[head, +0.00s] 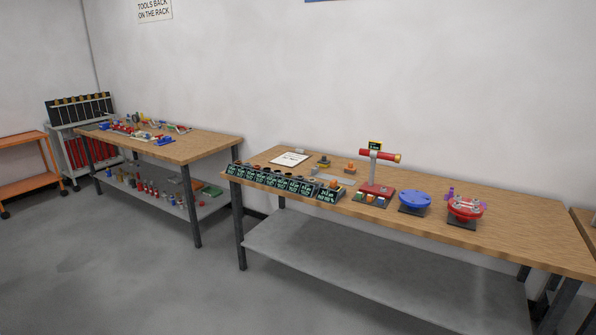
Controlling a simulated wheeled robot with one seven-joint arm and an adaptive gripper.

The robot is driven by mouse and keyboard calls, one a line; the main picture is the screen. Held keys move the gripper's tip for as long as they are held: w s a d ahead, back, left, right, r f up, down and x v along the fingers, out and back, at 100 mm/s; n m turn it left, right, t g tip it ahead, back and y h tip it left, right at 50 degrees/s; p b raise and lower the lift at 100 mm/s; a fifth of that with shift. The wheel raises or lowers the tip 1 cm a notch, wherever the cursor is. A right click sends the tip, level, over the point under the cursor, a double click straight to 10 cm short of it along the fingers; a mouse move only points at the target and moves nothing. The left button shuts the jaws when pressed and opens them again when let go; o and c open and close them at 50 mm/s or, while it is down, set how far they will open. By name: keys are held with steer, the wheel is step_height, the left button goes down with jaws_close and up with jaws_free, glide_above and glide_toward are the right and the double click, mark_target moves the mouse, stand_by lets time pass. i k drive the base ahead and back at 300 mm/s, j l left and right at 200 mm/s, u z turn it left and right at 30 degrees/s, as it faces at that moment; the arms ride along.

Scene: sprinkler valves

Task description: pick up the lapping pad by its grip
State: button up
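I cannot identify the lapping pad with certainty at this distance. A small dark item with a knob on a yellowish base (323,164) sits toward the back of the near bench (480,200) and may be the pad with its grip. A small orange block (350,168) lies to its right. My gripper is not in view, and no part of my arm shows near the bench.
A row of dark labelled boxes (285,183) lines the bench's front left edge. A red stand with a horizontal cylinder (376,190), a blue disc (415,200) and a red round fixture (466,208) stand rightward. A second cluttered bench (200,150) is left. The floor (130,270) is clear.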

mark_target(333, 185)
steer(key=i, duration=1.2)
steer(key=i+z, duration=0.15)
steer(key=i, duration=1.05)
steer(key=i+z, duration=0.1)
steer(key=i, duration=0.45)
steer(key=i+j+z, duration=0.1)
steer(key=i, duration=0.45)
steer(key=j, duration=0.1)
